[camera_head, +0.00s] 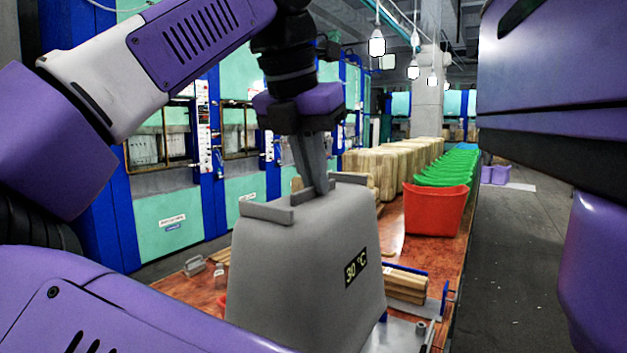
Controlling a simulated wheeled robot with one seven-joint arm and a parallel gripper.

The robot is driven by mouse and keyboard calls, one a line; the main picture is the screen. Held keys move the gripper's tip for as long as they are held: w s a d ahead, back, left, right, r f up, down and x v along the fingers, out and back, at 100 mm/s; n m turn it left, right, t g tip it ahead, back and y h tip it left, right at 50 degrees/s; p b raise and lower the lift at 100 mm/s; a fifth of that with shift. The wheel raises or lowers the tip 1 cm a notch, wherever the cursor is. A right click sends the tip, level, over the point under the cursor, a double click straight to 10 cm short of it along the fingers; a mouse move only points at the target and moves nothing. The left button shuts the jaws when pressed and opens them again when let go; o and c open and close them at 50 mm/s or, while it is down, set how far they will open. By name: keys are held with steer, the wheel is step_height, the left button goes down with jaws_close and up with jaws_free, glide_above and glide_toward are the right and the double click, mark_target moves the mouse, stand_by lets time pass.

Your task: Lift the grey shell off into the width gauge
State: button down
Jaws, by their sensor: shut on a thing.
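The grey shell (305,245) is a large tapered block, wide at the bottom, with raised ridges on top and a dark label reading "30 °C". It stands upright in the middle foreground. My gripper (316,188) points down at its top and is shut on the shell's upper ridge. The shell's lower edge is partly hidden by my own purple arm and the frame edge, so I cannot tell whether it touches anything below. A blue-edged fixture (447,297) shows to the right behind the shell; I cannot tell if it is the width gauge.
The reddish-brown table (425,255) runs away from me. Wooden blocks (405,287) lie right of the shell. A red bin (435,208), green bins (447,167) and tan blocks (390,160) line the table behind. Small grey metal parts (194,266) lie left. Presses (165,205) stand left; floor is clear right.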

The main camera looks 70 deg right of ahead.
step_height(320, 180, up, 8)
steer(key=p, duration=0.5)
steer(key=shift+f, duration=0.1)
steer(key=shift+r+b, duration=0.3)
steer(key=shift+r, duration=2.2)
